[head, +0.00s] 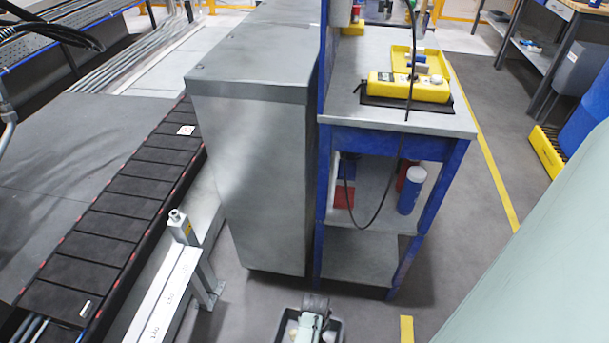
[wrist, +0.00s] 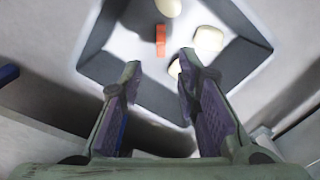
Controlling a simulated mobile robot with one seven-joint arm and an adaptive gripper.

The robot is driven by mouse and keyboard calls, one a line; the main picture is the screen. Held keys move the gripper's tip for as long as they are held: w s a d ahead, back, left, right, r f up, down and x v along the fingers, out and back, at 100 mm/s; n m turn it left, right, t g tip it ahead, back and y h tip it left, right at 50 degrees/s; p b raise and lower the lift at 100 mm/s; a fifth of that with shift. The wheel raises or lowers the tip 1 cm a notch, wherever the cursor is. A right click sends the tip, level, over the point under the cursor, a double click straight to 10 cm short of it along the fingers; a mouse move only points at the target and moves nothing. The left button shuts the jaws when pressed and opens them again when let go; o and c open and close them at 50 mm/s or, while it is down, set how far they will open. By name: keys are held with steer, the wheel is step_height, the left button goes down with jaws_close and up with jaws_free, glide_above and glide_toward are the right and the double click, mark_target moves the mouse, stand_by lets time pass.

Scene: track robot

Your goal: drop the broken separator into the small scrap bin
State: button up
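My gripper (wrist: 160,65) is open in the wrist view, its two fingers apart with nothing held between them. Beyond the fingertips is a small dark-walled bin (wrist: 100,48) with a pale floor. In it lie a small orange-red block (wrist: 160,40) and a few cream, rounded pieces (wrist: 208,39). I cannot tell which of these, if any, is the broken separator. In the head view my gripper (head: 311,322) is over the bin (head: 338,327) at the bottom edge, hiding part of it.
A tall grey cabinet (head: 255,150) stands beside a blue-framed bench (head: 440,118) bearing a yellow device (head: 415,88). A black slatted conveyor (head: 120,205) and a white rail (head: 165,300) are on the left. Grey floor is open right of the bench.

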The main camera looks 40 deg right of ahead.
steer(key=shift+o, duration=0.3)
step_height(320, 180, up, 12)
stand_by(0.5)
stand_by(0.3)
